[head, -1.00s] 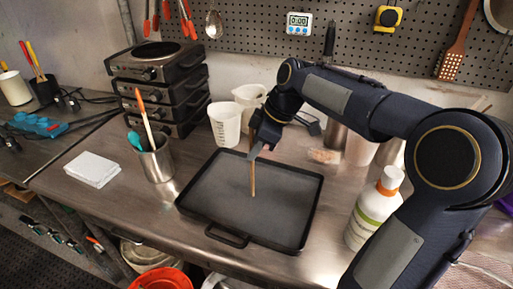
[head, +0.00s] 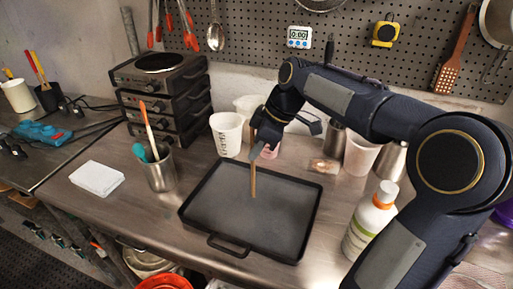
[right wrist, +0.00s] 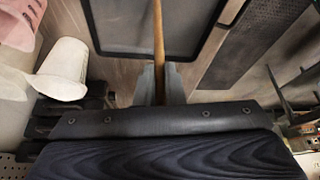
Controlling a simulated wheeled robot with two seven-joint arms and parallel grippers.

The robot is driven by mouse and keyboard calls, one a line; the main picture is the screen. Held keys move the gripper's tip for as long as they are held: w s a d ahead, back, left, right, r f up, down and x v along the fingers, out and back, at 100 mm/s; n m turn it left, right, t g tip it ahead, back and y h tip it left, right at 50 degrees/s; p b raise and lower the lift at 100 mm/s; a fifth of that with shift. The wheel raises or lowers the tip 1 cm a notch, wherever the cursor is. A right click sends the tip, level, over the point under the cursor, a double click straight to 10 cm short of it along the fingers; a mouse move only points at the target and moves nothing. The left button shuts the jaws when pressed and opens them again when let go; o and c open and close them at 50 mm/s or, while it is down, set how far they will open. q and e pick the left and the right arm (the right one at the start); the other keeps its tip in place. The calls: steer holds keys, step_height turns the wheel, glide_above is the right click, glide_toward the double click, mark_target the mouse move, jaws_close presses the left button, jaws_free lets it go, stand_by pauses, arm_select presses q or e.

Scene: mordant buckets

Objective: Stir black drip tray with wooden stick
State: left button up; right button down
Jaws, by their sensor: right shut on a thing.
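The black drip tray (head: 301,238) lies flat on the metal bench, its handle toward the front edge; its grey inside looks empty. My right gripper (head: 256,153) is above the tray's far side, shut on the wooden stick (head: 253,181). The stick points down, its lower end over or on the middle of the tray; I cannot tell whether it touches. In the right wrist view the stick (right wrist: 158,40) runs from between the fingers (right wrist: 160,84) across the tray (right wrist: 110,45). My left gripper is not in view.
A steel cup with utensils (head: 159,171) stands left of the tray, near white cloths (head: 97,178). White beakers (head: 227,134) stand behind it. A white bottle with an orange collar (head: 368,222) stands close to the right. An orange bucket (head: 163,282) is below the front edge.

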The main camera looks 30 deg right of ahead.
step_height(320, 180, up, 11)
steer(key=p, duration=0.9)
stand_by(0.4)
